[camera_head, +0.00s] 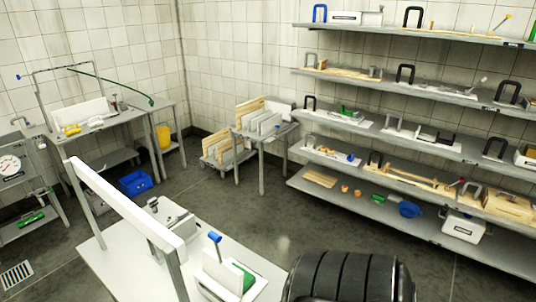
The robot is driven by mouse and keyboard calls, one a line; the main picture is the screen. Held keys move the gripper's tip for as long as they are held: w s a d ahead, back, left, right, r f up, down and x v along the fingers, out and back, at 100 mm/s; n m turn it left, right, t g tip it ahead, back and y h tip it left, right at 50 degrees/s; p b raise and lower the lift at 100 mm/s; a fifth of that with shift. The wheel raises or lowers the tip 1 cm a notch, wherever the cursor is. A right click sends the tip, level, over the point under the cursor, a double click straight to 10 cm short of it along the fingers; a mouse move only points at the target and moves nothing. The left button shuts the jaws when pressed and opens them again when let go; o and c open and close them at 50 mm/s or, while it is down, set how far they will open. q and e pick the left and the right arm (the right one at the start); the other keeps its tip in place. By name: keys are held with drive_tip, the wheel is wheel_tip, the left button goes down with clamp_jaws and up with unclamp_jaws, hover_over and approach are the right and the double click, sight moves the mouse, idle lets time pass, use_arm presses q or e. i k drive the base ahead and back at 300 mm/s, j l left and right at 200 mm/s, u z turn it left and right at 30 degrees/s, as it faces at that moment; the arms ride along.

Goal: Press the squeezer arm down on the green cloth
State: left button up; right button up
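A squeezer (219,271) stands on the white table at the bottom middle. Its arm (214,240) is a short lever with a blue tip, raised and tilted up from the white body. A green cloth (244,277) shows at the right side of the squeezer, against a white upright plate. The arm is apart from the cloth as far as I can see. The lower part of the squeezer is partly hidden behind its own plate. Neither my left nor my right gripper is in view.
The white table (118,262) carries a small metal fixture (171,217) behind the squeezer, and a white frame bar (125,203) crosses above its left side. A black ribbed rounded shape (345,277) fills the bottom right. Loaded shelves (400,222) line the right wall. Open floor lies beyond the table.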

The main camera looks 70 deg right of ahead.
sight(230, 276)
drive_tip(key=i+j+z, duration=0.1)
drive_tip(key=z, duration=0.35)
drive_tip(key=i+j+z, duration=0.15)
drive_tip(key=z, duration=0.35)
drive_tip(key=i+j+z, duration=0.15)
drive_tip(key=z, duration=0.3)
drive_tip(key=j+z, duration=0.3)
drive_tip(key=z, duration=0.2)
drive_tip(key=i+j, duration=0.05)
